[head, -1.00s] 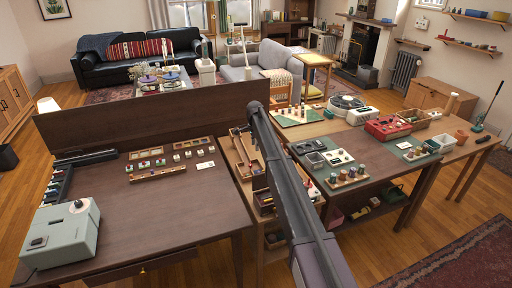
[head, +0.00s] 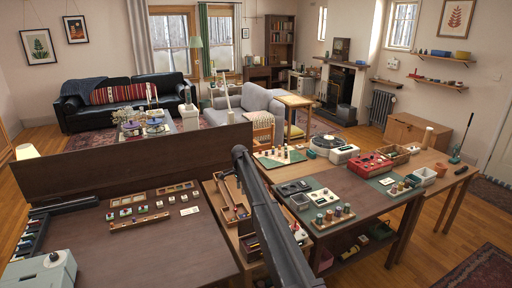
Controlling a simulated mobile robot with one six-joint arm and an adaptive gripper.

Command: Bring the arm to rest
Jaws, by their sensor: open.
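My arm (head: 272,220) crosses the lower middle of the head view as a dark link rising from the bottom edge. Its upper end stands in front of the long wooden tray on the middle table. The link hides part of that tray and the table edge behind it. My gripper does not show in this view, so I cannot see its jaws or anything in them.
A dark desk (head: 155,250) with small trays and a grey-green machine (head: 40,272) is at left. At right, a table carries a green mat (head: 345,190), a red device (head: 369,165) and a turntable (head: 325,143). Open wooden floor (head: 440,222) lies at right.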

